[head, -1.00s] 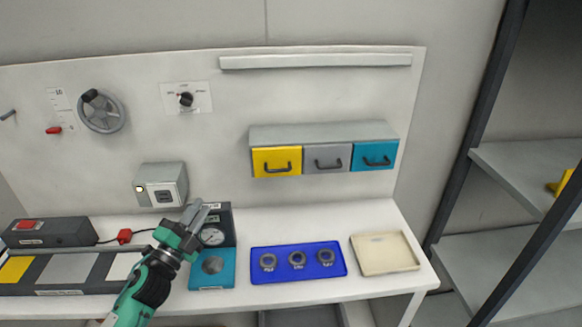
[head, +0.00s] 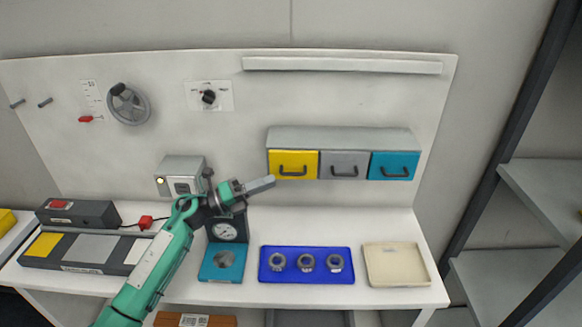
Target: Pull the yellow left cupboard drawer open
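The yellow drawer (head: 282,160) is the left one of three in the wall cupboard (head: 343,138). It looks closed, its front level with the others. Its dark bow handle (head: 293,173) sits low on the front. My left gripper (head: 269,183) is raised above the bench, its grey fingers pointing right. I see no contact with the handle. The fingers overlap in this view, so their opening cannot be told. My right gripper is not in view.
A grey drawer (head: 344,160) and a teal drawer (head: 394,162) sit to the right. Below are a gauge (head: 225,231), a blue tray (head: 306,278) with rings and a beige tray (head: 397,265). A grey box (head: 181,166) is behind my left arm. A dark shelf post stands right.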

